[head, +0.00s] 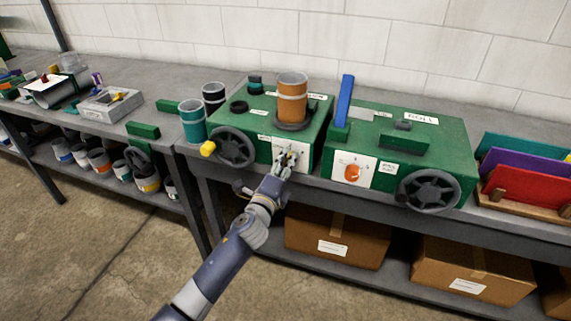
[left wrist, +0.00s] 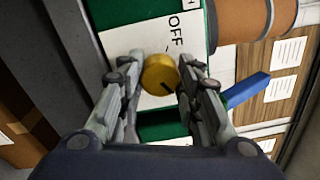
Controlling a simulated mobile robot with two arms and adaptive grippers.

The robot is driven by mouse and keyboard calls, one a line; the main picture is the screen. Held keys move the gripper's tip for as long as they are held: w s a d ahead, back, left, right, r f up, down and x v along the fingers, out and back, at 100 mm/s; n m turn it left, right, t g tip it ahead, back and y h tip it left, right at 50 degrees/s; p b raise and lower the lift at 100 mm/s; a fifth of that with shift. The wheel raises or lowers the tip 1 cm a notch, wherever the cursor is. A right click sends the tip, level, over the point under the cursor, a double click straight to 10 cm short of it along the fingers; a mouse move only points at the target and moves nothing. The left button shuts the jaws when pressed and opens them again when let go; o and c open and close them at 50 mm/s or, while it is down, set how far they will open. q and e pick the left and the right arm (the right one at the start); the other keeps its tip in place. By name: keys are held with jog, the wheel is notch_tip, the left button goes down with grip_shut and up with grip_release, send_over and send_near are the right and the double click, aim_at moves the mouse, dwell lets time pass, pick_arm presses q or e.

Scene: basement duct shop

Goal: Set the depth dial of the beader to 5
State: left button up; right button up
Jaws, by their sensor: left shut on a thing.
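A green machine (head: 254,117) stands on the bench, with a white dial panel on its front. My left gripper (head: 287,158) is at this panel and covers most of the dial in the head view. In the left wrist view the dial is a round yellow knob (left wrist: 160,74) with a dark pointer mark toward its lower right. My left gripper (left wrist: 158,88) has its fingers on both sides of the knob and is shut on it. The word OFF stands beside the knob on the white panel (left wrist: 143,38). I cannot read any numbers. My right gripper is not in view.
A second green machine (head: 450,145) with an orange knob (head: 352,173) stands to the right. An orange pipe (head: 292,98) stands on the first machine, and a handwheel (head: 233,147) is on its front left. Cardboard boxes (head: 335,240) fill the lower shelf. The floor in front is clear.

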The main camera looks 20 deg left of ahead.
pick_arm(q)
jog(key=o, duration=1.1)
jog(key=s, duration=1.2)
jog(key=shift+a+f, duration=0.15)
jog(key=shift+a, duration=0.15)
jog(key=s+a+f+n+g, duration=0.1)
jog(key=s+f+n+g, duration=0.25)
jog(key=f, duration=0.85)
jog(key=s+a+f+n+g+y, duration=0.1)
jog(key=s+f+n+g, duration=0.3)
jog(key=f, duration=0.8)
jog(key=s+a+f+n+g, duration=0.15)
jog(key=s+f, duration=0.35)
jog(key=f, duration=0.6)
jog(key=s+f+n+g, duration=0.2)
jog(key=s+f, duration=0.5)
jog(key=s, duration=0.5)
jog(key=s+f+n+g, duration=0.3)
jog(key=s+f+n, duration=0.2)
jog(key=s, duration=0.7)
jog(key=s+f+n+g, duration=0.3)
jog(key=s+f, duration=0.6)
jog(key=s, duration=0.3)
jog(key=shift+d, duration=0.35)
